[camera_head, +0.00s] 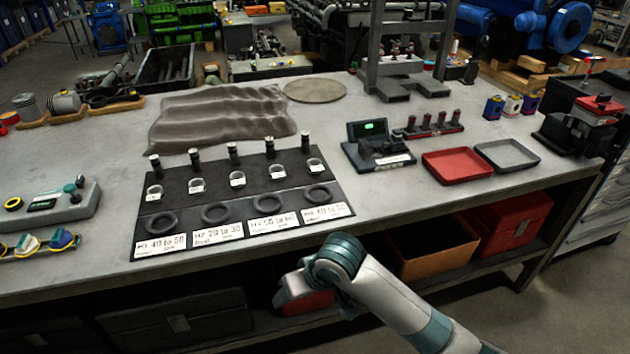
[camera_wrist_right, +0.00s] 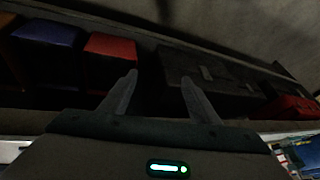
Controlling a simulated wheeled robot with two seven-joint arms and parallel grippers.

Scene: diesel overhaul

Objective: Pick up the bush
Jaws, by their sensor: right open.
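Several small metal rings, likely the bushes, stand in a row on the dark mat (camera_head: 185,218) on the workbench; one is the ring (camera_head: 277,171), another the ring (camera_head: 196,185). Each has a small white tag. Which one is meant I cannot tell. Black pins stand behind them, and larger dark rings (camera_head: 215,213) lie in front above printed labels. My right arm hangs at the bench's front edge. In the wrist view my right gripper (camera_wrist_right: 158,80) is open with nothing between its fingers, facing the boxes under the bench. My left gripper is out of view.
A device with a green screen (camera_head: 373,130), a red tray (camera_head: 457,165) and a grey tray (camera_head: 507,154) lie right of the mat. A crumpled grey cloth (camera_head: 222,115) lies behind it. An orange bin (camera_head: 437,252) sits on the shelf below.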

